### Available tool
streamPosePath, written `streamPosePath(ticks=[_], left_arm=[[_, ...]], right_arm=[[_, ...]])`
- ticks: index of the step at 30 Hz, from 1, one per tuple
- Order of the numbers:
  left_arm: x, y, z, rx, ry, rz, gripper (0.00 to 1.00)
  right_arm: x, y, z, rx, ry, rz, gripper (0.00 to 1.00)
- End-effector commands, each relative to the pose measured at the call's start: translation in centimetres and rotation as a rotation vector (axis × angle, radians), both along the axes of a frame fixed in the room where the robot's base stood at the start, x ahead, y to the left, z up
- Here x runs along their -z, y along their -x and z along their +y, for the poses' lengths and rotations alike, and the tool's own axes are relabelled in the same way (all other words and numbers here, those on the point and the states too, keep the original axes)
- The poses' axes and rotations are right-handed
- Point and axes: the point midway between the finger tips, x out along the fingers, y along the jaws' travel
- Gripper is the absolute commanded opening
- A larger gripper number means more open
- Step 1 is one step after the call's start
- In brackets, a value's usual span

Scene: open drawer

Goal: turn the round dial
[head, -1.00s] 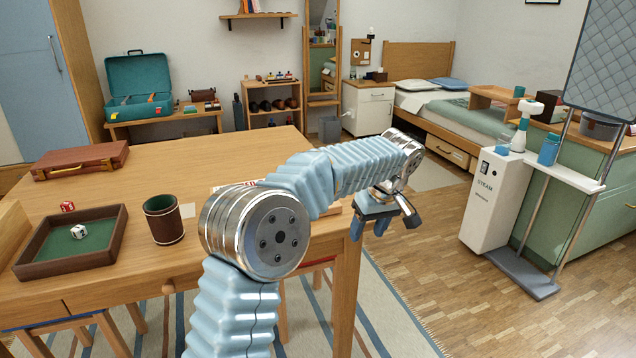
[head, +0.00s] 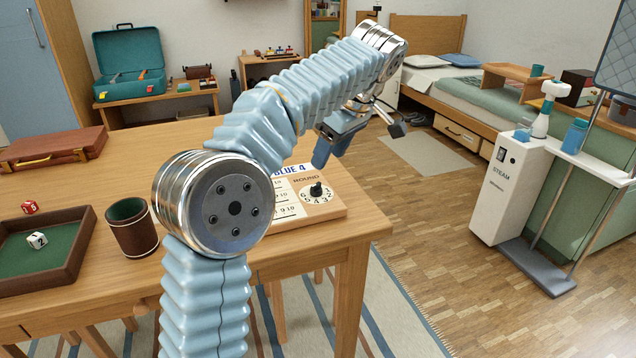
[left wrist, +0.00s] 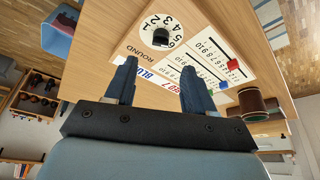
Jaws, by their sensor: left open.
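The round dial (head: 317,192) is a white disc of numbers with a black knob, marked ROUND, on a wooden scoreboard (head: 335,211) at the table's right corner. In the left wrist view the dial (left wrist: 156,33) is beyond the fingertips, toward the top. My left gripper (head: 360,145) is open, with its two fingers spread and nothing between them. It hangs above and beyond the scoreboard, apart from the dial. My left arm hides part of the scoreboard in the head view. My right gripper is not in view.
The wooden table (head: 110,195) carries a dice tray (head: 80,250), a leather cup (head: 132,230) and a brown case (head: 50,150). A white steamer (head: 505,190) stands to the right. Floor is free past the table's right edge.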

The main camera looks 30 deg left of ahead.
Motion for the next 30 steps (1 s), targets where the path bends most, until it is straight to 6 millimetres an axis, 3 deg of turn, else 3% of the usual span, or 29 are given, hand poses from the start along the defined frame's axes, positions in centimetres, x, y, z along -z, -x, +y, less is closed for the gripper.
streamPosePath(ticks=[3,10,15,24,30], left_arm=[[3.0,-0.1,1.2,-0.001,0.001,0.003,0.54],[6.7,-0.4,2.7,0.0,0.001,0.002,0.54],[7.9,-0.5,3.2,0.002,0.001,0.0,0.54],[8.0,-0.5,3.3,0.003,0.001,-0.001,0.54],[8.0,-0.5,3.2,0.002,0.001,0.0,0.23]], right_arm=[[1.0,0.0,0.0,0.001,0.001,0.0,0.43],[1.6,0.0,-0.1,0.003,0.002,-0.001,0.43],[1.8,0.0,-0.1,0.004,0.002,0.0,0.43],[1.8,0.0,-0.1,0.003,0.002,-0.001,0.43],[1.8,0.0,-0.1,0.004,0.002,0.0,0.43]])
